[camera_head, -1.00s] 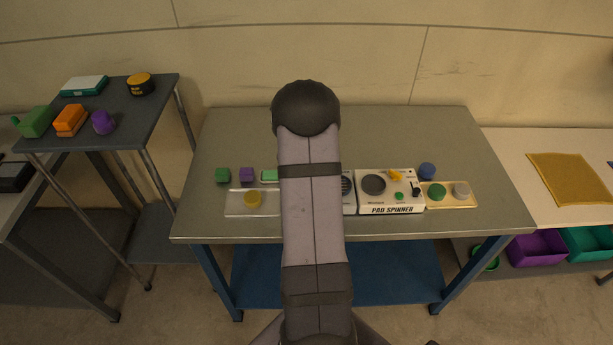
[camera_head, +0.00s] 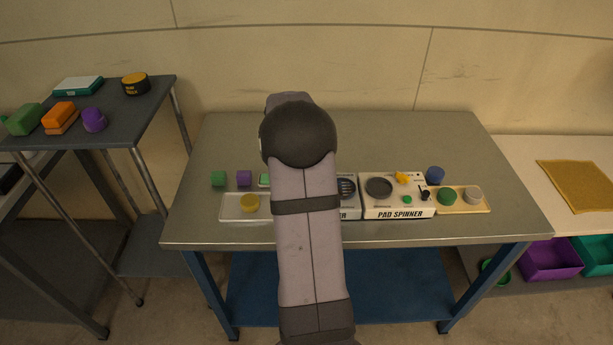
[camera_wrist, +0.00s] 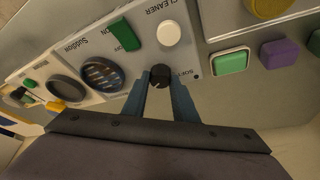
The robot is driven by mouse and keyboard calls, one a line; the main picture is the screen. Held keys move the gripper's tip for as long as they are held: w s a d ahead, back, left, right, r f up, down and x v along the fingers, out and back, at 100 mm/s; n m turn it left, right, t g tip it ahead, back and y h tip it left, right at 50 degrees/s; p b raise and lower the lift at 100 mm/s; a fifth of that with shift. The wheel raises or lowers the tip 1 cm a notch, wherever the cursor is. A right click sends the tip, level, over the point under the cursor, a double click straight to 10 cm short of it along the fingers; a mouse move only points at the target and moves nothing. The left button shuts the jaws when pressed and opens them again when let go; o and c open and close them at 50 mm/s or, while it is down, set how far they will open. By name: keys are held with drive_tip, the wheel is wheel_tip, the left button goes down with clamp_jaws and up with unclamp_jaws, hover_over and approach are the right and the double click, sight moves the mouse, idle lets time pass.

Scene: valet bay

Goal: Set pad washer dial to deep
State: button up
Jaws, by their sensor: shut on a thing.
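In the wrist view a small black dial (camera_wrist: 160,76) stands on a white panel (camera_wrist: 142,76) lettered "CLEANER". Small lettering beside the dial is hard to read, and its pointer setting cannot be made out. My gripper (camera_wrist: 160,86) has its two blue-grey fingers on either side of the dial, shut on it. A green rectangular button (camera_wrist: 124,34) and a white round knob (camera_wrist: 169,32) sit on the same panel beyond the dial. In the head view my arm hides the gripper and the dial.
The pad spinner (camera_head: 397,214) adjoins on the right in the head view. A tray with a yellow disc (camera_head: 249,203) lies left of my arm, with a green cube (camera_head: 218,178) and a purple cube (camera_head: 244,177) behind. The table's back is clear.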

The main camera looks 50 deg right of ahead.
drive_tip(key=o, duration=1)
drive_tip(key=shift+o, duration=0.2)
drive_tip(key=shift+a+r, duration=0.1)
drive_tip(key=b+v, duration=0.2)
drive_tip(key=v, duration=0.5)
drive_tip(key=shift+a, duration=0.15)
